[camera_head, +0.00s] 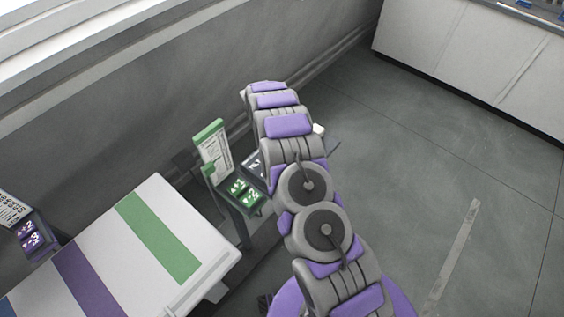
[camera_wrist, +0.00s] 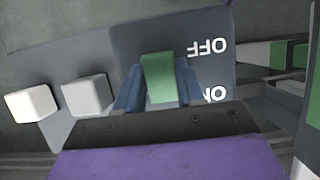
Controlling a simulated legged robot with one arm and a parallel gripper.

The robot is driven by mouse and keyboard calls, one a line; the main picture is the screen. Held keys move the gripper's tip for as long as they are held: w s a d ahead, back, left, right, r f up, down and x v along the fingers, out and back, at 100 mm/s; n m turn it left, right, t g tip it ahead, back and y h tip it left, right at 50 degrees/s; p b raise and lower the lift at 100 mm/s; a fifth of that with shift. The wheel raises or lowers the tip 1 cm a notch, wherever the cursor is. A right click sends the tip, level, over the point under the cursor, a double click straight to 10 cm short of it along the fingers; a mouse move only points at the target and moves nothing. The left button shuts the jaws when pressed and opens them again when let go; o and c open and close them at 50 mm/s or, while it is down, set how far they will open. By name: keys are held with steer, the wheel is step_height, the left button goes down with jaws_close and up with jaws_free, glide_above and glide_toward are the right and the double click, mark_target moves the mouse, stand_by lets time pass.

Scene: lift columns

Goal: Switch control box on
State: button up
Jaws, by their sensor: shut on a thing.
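The control box (camera_wrist: 120,45) fills much of the wrist view as a dark grey panel. A green switch lever (camera_wrist: 160,72) stands out from it, with white OFF lettering (camera_wrist: 207,46) and ON lettering (camera_wrist: 215,94) beside it, both turned upside down. The lever's tip is nearer OFF in the picture; its exact setting is unclear. My gripper (camera_wrist: 158,88) has its two blue fingers on either side of the lever and is shut on it. In the head view, my arm hides the gripper and most of the box.
Two pale square buttons (camera_wrist: 86,95) sit left of the lever. In the head view, a green-labelled panel (camera_head: 246,194) stands left of my arm, near a white table (camera_head: 200,225) with coloured stripes. A wall runs behind. The floor to the right (camera_head: 420,180) is clear.

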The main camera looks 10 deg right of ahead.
steer(key=shift+w+r, duration=0.1)
steer(key=shift+w, duration=0.1)
steer(key=o, duration=1)
steer(key=shift+s, duration=0.1)
steer(key=shift+o, duration=0.2)
steer(key=shift+a, duration=0.1)
steer(key=p+v, duration=0.2)
steer(key=v, duration=1.5)
steer(key=shift+r, duration=0.15)
